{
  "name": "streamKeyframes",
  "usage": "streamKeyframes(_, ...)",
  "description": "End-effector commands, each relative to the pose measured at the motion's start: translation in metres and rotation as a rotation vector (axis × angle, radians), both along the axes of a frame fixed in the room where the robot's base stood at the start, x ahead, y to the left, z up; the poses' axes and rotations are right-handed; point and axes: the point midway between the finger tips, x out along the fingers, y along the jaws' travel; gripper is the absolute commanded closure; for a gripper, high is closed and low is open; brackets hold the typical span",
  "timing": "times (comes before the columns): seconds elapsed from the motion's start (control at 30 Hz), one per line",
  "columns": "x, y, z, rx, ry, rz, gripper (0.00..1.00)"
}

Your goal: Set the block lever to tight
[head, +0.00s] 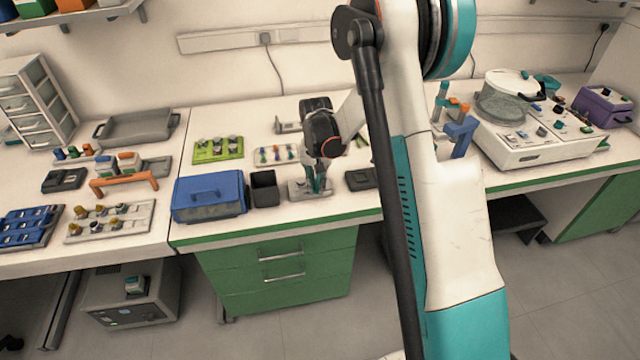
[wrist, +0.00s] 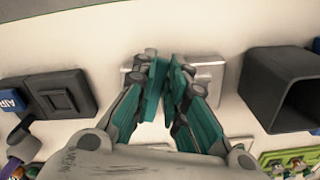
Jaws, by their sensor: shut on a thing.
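The block is a small light-grey metal piece (wrist: 208,72) near the table's front edge in the wrist view. In the head view the block (head: 297,188) sits beneath my gripper, between a dark bin and a dark flat box. My gripper (wrist: 167,72) points down at the middle of the block, its teal fingers close together on a thin part there. It also shows from the side in the head view (head: 318,187). The lever itself is mostly hidden by the fingers, so I cannot tell its angle.
A black open bin (wrist: 280,90) stands close on one side of the block. A dark switch box (wrist: 62,97) lies on the other side. A blue case (head: 210,203) is left of the bin. Green and white trays with small items lie behind.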

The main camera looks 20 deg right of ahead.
Motion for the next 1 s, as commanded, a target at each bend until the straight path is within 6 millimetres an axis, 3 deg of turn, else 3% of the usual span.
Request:
streamKeyframes(0.57,0.0015,0.0023,0.0000,0.001,-0.001,-0.036,1.00)
streamKeyframes(0.6,0.0015,0.0023,0.0000,0.001,-0.001,-0.036,0.80)
streamKeyframes(0.67,0.0015,0.0023,0.0000,0.001,-0.001,-0.036,0.67)
streamKeyframes(1.0,0.0013,0.0020,0.0006,0.000,0.000,-0.035,0.67)
